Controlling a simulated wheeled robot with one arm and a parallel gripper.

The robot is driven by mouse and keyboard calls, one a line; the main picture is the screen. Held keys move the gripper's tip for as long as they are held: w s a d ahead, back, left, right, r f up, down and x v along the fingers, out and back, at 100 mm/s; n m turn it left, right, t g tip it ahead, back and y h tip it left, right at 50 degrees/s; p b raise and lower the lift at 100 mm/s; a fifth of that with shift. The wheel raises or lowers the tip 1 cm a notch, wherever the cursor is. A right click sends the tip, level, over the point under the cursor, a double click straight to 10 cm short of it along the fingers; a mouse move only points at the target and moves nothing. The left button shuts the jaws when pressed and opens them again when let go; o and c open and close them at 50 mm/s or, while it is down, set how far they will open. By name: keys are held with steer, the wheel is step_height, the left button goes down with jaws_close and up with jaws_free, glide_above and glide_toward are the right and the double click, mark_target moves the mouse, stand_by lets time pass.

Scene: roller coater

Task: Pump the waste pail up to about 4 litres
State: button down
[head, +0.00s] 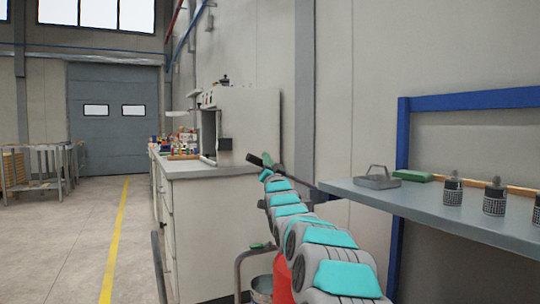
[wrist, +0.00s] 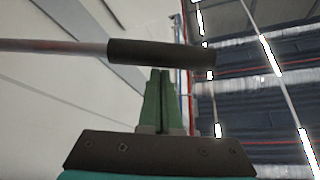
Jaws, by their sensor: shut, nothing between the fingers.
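The pump handle's dark grip (wrist: 160,52) lies across the upper middle of the wrist view, on a grey metal rod (wrist: 50,46) from the left. My gripper (wrist: 160,72) is shut and empty, its green fingertips right at the lower edge of the grip. I cannot tell whether they touch it. In the head view my gripper (head: 268,159) is at the far end of my raised arm, beside a dark bar (head: 255,160). A metal pail (head: 262,288) stands low at the bottom, partly cut off. A grey curved pipe (head: 240,262) is above it; a red body (head: 283,275) is partly hidden by my arm. The pail's level is not visible.
A grey-topped cabinet (head: 205,168) with a machine and small items stands left of my arm. The floor (head: 75,235) at left is clear.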

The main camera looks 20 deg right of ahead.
steer(key=shift+f, duration=0.15)
steer(key=a+f+n+y+b, duration=0.1)
steer(key=f+n+y+b, duration=0.2)
steer(key=f+n, duration=0.3)
steer(key=a+f+n+t+y+b, duration=0.1)
steer(key=a+f+n+y+b, duration=0.1)
steer(key=f+n, duration=0.4)
steer(key=shift+a+f+y+b, duration=0.25)
steer(key=shift+f+y+b, duration=0.4)
steer(key=shift+f+y, duration=1.35)
steer(key=shift+f+h, duration=0.6)
steer(key=shift+f, duration=0.2)
steer(key=r+v, duration=0.1)
steer(key=v, duration=0.6)
steer(key=shift+s, duration=0.5)
